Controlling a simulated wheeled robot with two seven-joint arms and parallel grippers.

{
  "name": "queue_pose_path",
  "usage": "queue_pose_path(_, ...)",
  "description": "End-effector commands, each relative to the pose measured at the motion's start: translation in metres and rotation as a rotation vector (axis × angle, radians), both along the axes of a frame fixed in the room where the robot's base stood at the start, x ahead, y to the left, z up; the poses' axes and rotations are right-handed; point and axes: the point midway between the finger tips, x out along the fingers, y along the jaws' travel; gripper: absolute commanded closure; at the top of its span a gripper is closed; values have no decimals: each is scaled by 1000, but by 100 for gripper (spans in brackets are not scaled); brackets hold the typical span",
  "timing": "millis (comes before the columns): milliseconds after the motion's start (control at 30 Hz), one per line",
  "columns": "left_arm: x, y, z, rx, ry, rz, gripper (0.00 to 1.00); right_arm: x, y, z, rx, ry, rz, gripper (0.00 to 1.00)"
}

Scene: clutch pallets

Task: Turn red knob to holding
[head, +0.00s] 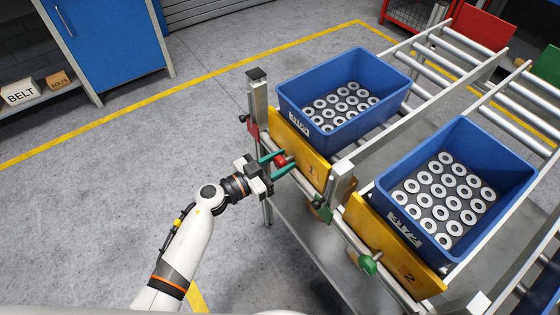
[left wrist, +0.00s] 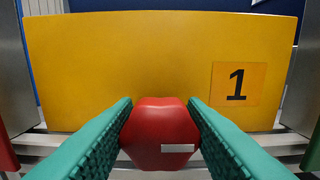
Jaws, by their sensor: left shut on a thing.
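The red knob (head: 282,160) sits on the front rail below the yellow plate marked 1 (head: 300,145). In the left wrist view the red knob (left wrist: 160,134) is between the two green fingers, with a pale bar mark lying level on its face. My left gripper (head: 277,164) is shut on the knob, a finger touching each side. It also shows in the left wrist view (left wrist: 160,140). The yellow plate (left wrist: 120,70) stands upright behind the knob. My right gripper is not in view.
A blue bin (head: 392,85) with several grey rings stands behind plate 1. A second blue bin (head: 525,180) stands behind yellow plate 2 (head: 395,250). A green knob (head: 368,264) is on the rail below plate 2. Open floor (head: 110,200) lies left of the rack.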

Motion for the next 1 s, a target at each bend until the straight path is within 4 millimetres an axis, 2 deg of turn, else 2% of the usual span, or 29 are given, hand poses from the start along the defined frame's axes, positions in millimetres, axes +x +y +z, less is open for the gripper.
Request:
queue_pose_path(233, 0, 0, 3, -20, 31, 1, 100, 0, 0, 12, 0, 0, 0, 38)
queue_pose_path(700, 2, 2, 5, -200, 282, 2, 100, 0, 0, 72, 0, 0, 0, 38)
queue_pose_path(1000, 2, 3, 1, -308, 431, 3, 100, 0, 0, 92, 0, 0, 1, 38)
